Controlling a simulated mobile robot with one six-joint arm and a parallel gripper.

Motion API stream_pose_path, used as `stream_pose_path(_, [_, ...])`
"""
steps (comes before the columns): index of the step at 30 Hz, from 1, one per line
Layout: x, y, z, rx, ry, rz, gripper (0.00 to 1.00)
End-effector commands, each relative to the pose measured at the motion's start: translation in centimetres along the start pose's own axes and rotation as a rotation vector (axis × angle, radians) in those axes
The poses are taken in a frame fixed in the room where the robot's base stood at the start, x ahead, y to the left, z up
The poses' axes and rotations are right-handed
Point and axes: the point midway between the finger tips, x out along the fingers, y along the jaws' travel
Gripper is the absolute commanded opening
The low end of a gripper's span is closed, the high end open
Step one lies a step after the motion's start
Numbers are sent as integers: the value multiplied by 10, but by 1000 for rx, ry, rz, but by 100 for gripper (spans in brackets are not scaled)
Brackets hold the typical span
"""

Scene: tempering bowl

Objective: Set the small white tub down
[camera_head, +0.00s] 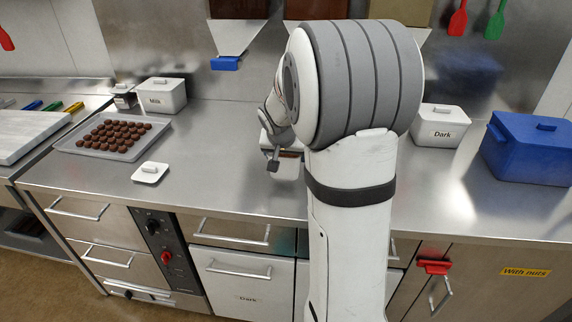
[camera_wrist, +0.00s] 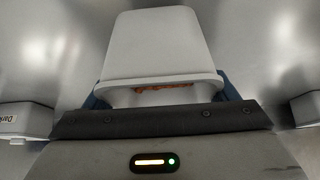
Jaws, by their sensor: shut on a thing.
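The small white tub (camera_wrist: 158,45) fills the middle of the wrist view. My gripper (camera_wrist: 160,92) is shut on it, with blue fingers at both sides near its rim. The tub is open on the side facing the wrist camera, and a strip of brown shows inside the rim. In the head view my gripper (camera_head: 274,156) is mostly hidden behind my arm, over the middle of the counter. A pale piece with a brown strip, likely the tub (camera_head: 289,169), shows beside it. I cannot tell whether the tub touches the counter.
A loose white lid (camera_head: 150,172) lies on the steel counter (camera_head: 225,150). A tray of chocolates (camera_head: 75,147) and the Milk tub (camera_head: 165,98) stand left. The Dark tub (camera_head: 440,132) and a blue box (camera_head: 530,150) stand right. Dispensers (camera_head: 235,38) hang behind.

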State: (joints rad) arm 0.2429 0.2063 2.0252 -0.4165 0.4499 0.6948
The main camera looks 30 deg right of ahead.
Motion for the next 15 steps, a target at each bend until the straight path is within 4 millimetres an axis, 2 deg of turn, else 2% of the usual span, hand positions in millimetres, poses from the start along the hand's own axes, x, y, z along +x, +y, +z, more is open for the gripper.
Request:
stream_pose_path(6, [27, 0, 16, -2, -2, 0, 43])
stream_pose_path(15, [29, -1, 17, -1, 0, -2, 43])
